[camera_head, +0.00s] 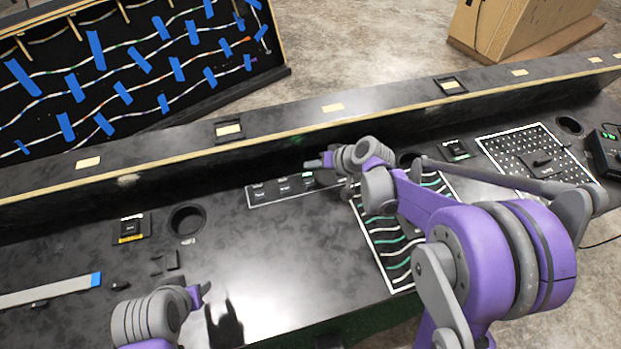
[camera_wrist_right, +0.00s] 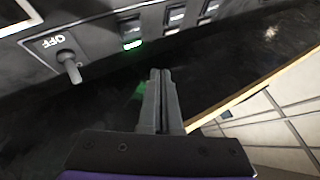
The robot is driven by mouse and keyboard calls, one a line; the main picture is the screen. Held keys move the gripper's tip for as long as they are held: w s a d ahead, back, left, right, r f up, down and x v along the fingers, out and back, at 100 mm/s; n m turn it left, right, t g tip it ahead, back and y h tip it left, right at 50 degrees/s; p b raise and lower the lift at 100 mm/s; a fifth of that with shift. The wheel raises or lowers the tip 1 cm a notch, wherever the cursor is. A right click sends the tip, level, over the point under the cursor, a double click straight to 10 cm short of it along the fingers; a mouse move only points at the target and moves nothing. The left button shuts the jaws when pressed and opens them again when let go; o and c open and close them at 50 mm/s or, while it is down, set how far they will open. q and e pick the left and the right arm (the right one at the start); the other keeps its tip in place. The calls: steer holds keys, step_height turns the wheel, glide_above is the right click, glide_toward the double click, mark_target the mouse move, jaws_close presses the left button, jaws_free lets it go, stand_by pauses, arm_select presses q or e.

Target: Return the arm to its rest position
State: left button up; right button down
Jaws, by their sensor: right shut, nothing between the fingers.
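My right arm (camera_head: 505,265) reaches in from the right across the black console. Its gripper (camera_head: 318,162) is over the back of the console, beside a small switch panel (camera_head: 262,194). The right wrist view shows its fingers (camera_wrist_right: 160,75) together and empty. A switch with a green light (camera_wrist_right: 133,42) is just beyond the fingertips; no contact is clear. A toggle (camera_wrist_right: 68,66) beside an OFF label is to the left. My left gripper (camera_head: 202,292) is low over the console at the lower left. Its finger opening is too small to judge.
A raised ledge (camera_head: 310,112) runs along the console's back. A board with wavy wires and blue tape (camera_head: 130,60) stands behind. A round hole (camera_head: 187,220), a white-bordered wavy-line panel (camera_head: 385,240) and a dotted panel (camera_head: 520,140) are on the console. The front middle is clear.

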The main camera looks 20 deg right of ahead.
stand_by(0.4)
steer(key=s+d+r+g+h+p, duration=0.1)
steer(key=s+r+h, duration=0.1)
steer(key=s, duration=1)
steer(key=s+d+r+n+h+p, duration=0.1)
steer(key=s+r+h, duration=0.2)
steer(key=s, duration=1)
steer(key=shift+s+r+g, duration=0.2)
steer(key=shift+r+g, duration=0.15)
steer(key=shift+g, duration=0.05)
